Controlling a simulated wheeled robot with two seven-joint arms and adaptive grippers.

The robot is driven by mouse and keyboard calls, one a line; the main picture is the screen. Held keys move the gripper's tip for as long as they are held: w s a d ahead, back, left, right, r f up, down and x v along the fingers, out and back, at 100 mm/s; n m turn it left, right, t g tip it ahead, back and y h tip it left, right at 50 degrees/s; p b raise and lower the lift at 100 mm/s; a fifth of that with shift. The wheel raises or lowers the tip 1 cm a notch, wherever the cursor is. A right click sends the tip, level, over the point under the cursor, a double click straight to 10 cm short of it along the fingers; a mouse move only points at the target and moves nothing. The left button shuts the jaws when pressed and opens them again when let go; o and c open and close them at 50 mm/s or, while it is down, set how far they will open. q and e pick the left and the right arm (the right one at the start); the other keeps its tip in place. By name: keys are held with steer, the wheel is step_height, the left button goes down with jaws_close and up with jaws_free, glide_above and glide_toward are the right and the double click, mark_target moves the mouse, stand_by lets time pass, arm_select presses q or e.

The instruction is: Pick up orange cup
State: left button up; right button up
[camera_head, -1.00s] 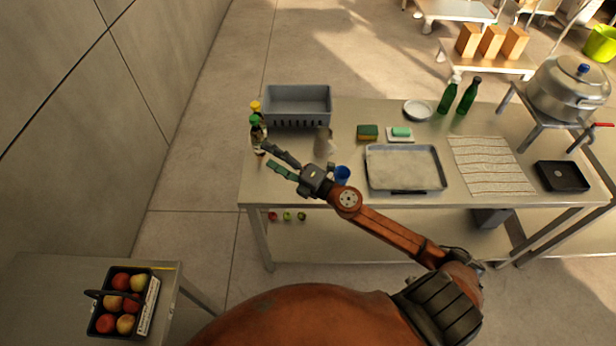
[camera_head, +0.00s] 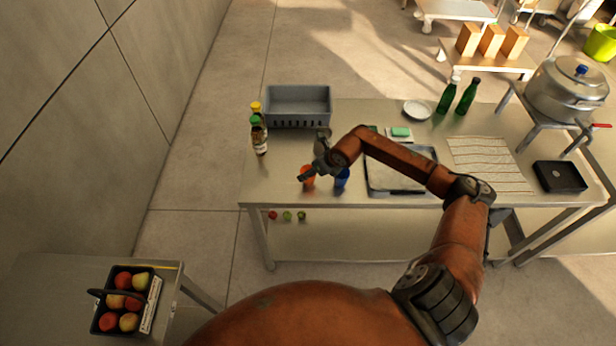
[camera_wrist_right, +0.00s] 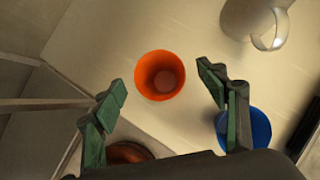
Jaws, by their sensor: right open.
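The orange cup (camera_head: 307,175) stands on the metal table near its front edge, partly hidden by my right gripper in the head view. In the right wrist view the orange cup (camera_wrist_right: 160,75) is upright and empty, seen from above, just beyond and between the spread fingers. My right gripper (camera_head: 305,172) is open and points down over the cup. In the right wrist view its green fingers (camera_wrist_right: 164,98) are apart, with nothing held between them. My left gripper is not in view.
A blue cup (camera_head: 341,178) stands close to the right of the orange cup; it also shows beside the right finger (camera_wrist_right: 257,127). A pale mug (camera_wrist_right: 255,18) is nearby. A metal tray (camera_head: 400,187), grey bin (camera_head: 298,104) and sauce bottles (camera_head: 259,136) are also on the table.

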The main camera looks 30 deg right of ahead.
steer(key=shift+x, duration=1.9)
steer(key=shift+s, duration=0.15)
steer(key=shift+c, duration=0.4)
steer(key=c, duration=1)
